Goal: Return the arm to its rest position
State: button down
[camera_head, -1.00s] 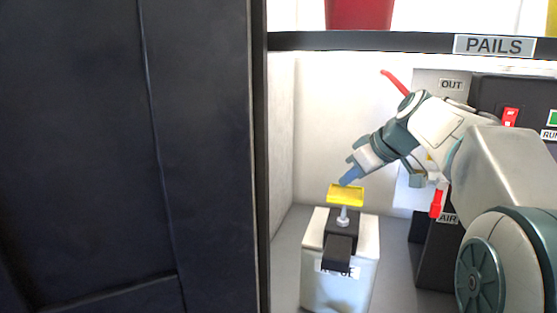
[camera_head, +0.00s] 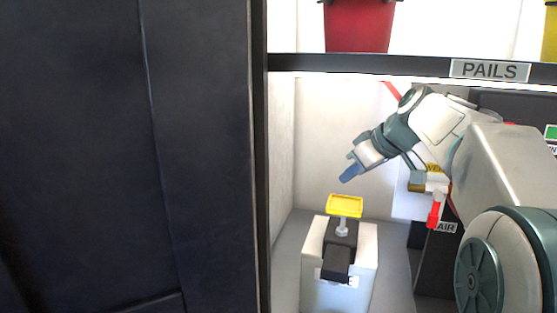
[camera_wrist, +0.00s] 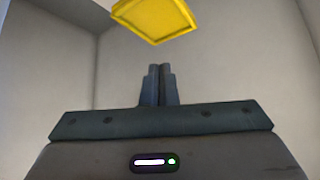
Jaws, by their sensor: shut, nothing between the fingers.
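My gripper (camera_head: 350,173) is shut and empty, above the yellow pad (camera_head: 345,206) in the head view. A gap shows between the fingertips and the pad. In the wrist view my gripper's fingers (camera_wrist: 158,84) are together, and the yellow plate (camera_wrist: 156,17) lies beyond them at the top edge. The pad sits on a short stem over a black block on a white pedestal (camera_head: 365,245). My arm reaches in from the right of the head view and hides part of the equipment there.
A dark panel (camera_head: 130,150) fills the left side. A shelf edge with a PAILS label (camera_head: 489,69) runs above my arm, with a red pail (camera_head: 358,25) on it. A red handle (camera_head: 434,214) and an AIR label (camera_head: 446,228) are below my forearm. White wall lies behind my gripper.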

jog(key=shift+r, duration=0.15)
jog(key=shift+s+a+r+p, duration=0.1)
jog(key=shift+s+a+p, duration=0.05)
jog(key=shift+s+p, duration=0.2)
jog(key=s+f+m+g+h+p, duration=0.1)
jog(key=s+f+m+h+p, duration=0.1)
jog(key=s+p, duration=0.6)
jog(key=s+f+m+g+h+p, duration=0.2)
jog(key=s+m+p, duration=0.4)
jog(key=s, duration=1.2)
notch_tip(320, 180, down, 2)
jog(key=shift+a+f+m+h+p, duration=0.1)
jog(key=shift+a+m+h+p, duration=0.2)
jog(key=shift+h+p, duration=0.55)
jog(key=shift+s, duration=0.1)
